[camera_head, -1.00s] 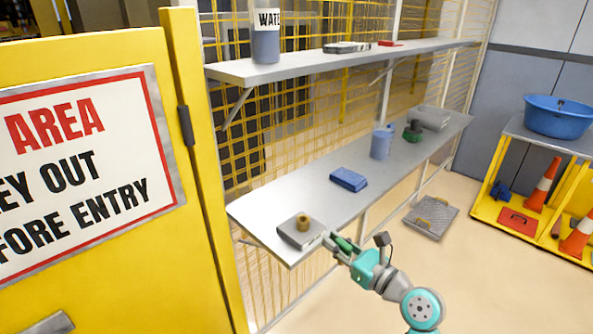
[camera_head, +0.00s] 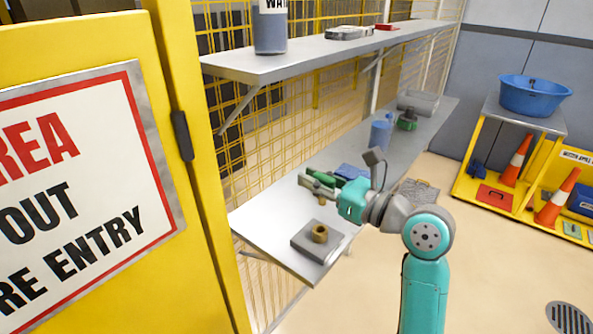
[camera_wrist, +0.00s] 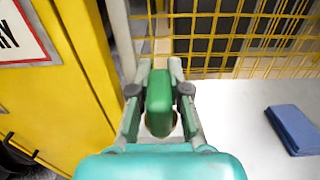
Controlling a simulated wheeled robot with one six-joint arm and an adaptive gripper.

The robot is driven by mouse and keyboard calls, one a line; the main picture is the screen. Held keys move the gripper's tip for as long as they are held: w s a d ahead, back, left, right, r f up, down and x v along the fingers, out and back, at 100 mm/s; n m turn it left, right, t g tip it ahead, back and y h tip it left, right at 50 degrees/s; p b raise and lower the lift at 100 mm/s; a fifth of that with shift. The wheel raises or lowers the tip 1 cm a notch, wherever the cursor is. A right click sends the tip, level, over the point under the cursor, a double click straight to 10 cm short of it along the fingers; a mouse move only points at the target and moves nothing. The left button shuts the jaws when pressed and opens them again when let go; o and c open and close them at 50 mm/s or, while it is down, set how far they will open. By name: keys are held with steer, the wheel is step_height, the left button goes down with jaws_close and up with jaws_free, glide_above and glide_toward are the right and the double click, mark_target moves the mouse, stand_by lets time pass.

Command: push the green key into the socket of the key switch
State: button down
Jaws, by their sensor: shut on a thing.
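My gripper (camera_head: 314,183) is shut on the green key (camera_head: 329,180) and holds it above the lower shelf (camera_head: 262,215), beyond the key switch in the head view. The key switch is a grey block (camera_head: 304,243) with a round brass socket (camera_head: 320,233) on top, near the shelf's front end. The key is apart from the socket. In the wrist view, the green key (camera_wrist: 159,92) is upright between the fingers of my gripper (camera_wrist: 160,75), with a brass part showing below it. The key switch does not show there.
A blue folded item (camera_head: 353,171) lies behind my gripper, also in the wrist view (camera_wrist: 293,129). A blue jug (camera_head: 381,133) and a green-and-black item (camera_head: 407,121) stand farther along. The upper shelf (camera_head: 300,62) overhangs. A yellow panel (camera_head: 200,240) stands at left.

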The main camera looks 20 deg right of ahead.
steer(key=shift+a, duration=0.1)
stand_by(0.3)
steer(key=shift+f, duration=2.9)
steer(key=shift+f, duration=1.7)
steer(key=c, duration=1)
jaws_free()
steer(key=shift+c, duration=0.2)
steer(key=shift+s, duration=0.1)
steer(key=v, duration=1.2)
steer(key=shift+f, duration=0.1)
